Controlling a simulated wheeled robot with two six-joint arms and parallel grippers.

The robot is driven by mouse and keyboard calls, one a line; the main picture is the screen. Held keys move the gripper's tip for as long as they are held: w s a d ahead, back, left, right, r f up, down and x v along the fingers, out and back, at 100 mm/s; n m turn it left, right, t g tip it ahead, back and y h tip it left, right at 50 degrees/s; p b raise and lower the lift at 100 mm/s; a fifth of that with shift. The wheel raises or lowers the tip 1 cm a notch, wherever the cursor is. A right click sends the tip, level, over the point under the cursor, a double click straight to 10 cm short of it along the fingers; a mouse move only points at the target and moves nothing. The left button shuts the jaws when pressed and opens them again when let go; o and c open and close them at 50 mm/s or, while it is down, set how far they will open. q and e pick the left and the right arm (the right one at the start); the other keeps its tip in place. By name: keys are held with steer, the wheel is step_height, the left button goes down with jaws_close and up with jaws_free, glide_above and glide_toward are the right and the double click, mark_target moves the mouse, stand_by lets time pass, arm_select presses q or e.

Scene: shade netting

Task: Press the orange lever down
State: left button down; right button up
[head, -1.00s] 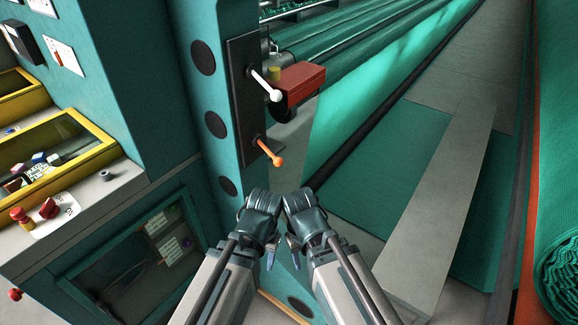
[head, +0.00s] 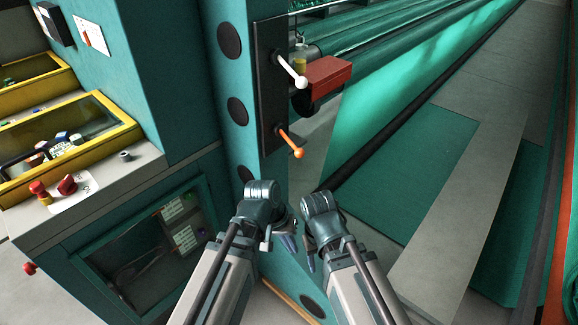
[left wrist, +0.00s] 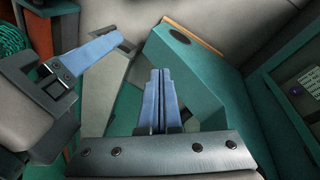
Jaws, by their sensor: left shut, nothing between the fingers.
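The orange lever (head: 291,144) sticks out from the lower part of a black plate (head: 270,95) on the teal post, its knob to the right and tilted down. My left gripper (head: 287,242) is below the lever and apart from it. In the left wrist view its two blue fingers (left wrist: 160,75) lie together with nothing between them. My right gripper (head: 311,262) is just right of the left one, also clear of the lever. One blue finger of it (left wrist: 90,55) shows in the left wrist view; its opening cannot be made out. The lever is not visible in the left wrist view.
A white-knobbed lever (head: 291,72) sits above the orange one on the same plate. A red box (head: 330,73) is beside it. A console with a red button (head: 38,189) stands at left. Green netting (head: 420,100) runs along the right.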

mark_target(291, 144)
arm_select(q)
steer(key=w+d+f+n+t+h+b, duration=0.1)
steer(key=w+n+t+h+b, duration=0.3)
steer(key=w, duration=0.4)
steer(key=w+a+r+n+t+h+b, duration=0.2)
steer(key=w+a+r+n+t+b, duration=0.2)
steer(key=w+a+n, duration=0.2)
steer(key=w+a+r+n+t+h+b, duration=0.3)
steer(key=w+a+n+t+b, duration=0.2)
steer(key=a, duration=0.3)
steer(key=shift+w+r+n, duration=0.4)
steer(key=shift+w, duration=0.5)
steer(key=w+d+r+p, duration=0.1)
steer(key=w+d, duration=0.4)
steer(key=d, duration=0.5)
steer(key=shift+w+r+p, duration=0.3)
steer(key=shift+r, duration=0.25)
steer(key=shift+d, duration=0.1)
